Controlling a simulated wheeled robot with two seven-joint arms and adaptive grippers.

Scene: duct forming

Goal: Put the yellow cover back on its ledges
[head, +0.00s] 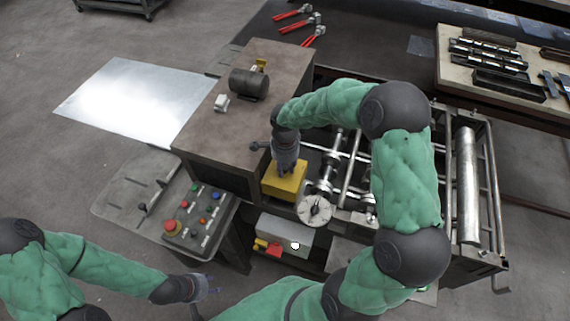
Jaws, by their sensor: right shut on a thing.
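The yellow cover (284,184) is a box-like piece beside the brown machine housing, at the left end of the roller and shaft section. My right gripper (284,168) comes down from above and is shut on the top of the cover. The cover looks about level. The ledges are hidden under the cover and gripper, so I cannot tell whether it touches them. My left gripper (208,287) is low in the view, in front of the control panel, apart from the machine, and looks open and empty.
The brown housing (215,125) carries a dark motor (249,84). A round dial (314,210) sits just right of the cover. The control panel (197,215) with several buttons stands left. A metal sheet (135,98) lies at the far left. Red-handled tools (298,25) lie behind.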

